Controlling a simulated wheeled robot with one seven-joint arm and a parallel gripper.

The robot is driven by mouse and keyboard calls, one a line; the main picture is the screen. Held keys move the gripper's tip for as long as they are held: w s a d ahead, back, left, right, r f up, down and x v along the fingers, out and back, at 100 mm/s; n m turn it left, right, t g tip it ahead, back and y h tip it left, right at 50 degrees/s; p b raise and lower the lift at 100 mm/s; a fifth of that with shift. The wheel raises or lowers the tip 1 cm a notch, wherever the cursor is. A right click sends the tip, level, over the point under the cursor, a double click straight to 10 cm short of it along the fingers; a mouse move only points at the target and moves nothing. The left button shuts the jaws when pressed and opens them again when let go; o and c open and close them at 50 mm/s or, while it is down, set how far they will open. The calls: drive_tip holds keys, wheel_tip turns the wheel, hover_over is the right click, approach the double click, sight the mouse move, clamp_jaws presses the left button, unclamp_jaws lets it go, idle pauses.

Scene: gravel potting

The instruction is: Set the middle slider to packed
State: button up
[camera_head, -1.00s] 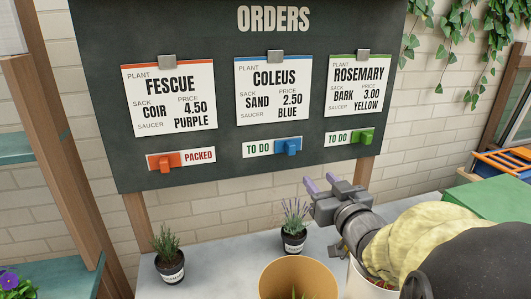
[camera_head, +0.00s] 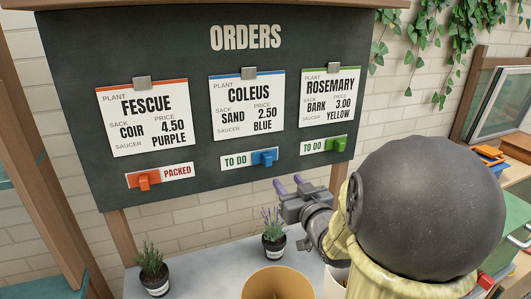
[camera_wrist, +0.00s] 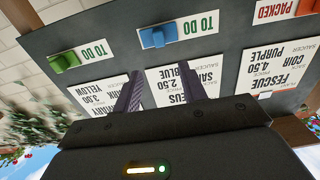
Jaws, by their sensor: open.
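The middle slider (camera_head: 264,158) is a blue knob on a white strip (camera_head: 235,160) under the Coleus card. The knob sits at the strip's right end, and "TO DO" shows to its left. In the upside-down wrist view the blue knob (camera_wrist: 153,38) is beyond my fingers, with "TO DO" beside it. My gripper (camera_head: 289,184) is open and empty, below and a little right of the blue knob, apart from the board. Its two purple fingers show in the wrist view (camera_wrist: 160,95), pointing at the board.
The left slider (camera_head: 146,180) is orange-red and shows "PACKED". The right slider (camera_head: 338,144) is green and shows "TO DO". A small potted lavender (camera_head: 274,235) stands below my gripper, with another pot (camera_head: 153,270) further left and a tan pot (camera_head: 275,283) in front.

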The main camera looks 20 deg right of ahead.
drive_tip(key=p, duration=0.8)
approach(269, 159)
drive_tip(key=w+p, duration=0.2)
drive_tip(key=w, duration=0.7)
drive_tip(key=shift+w+f, duration=0.1)
drive_tip(key=shift+w, duration=0.25)
clamp_jaws()
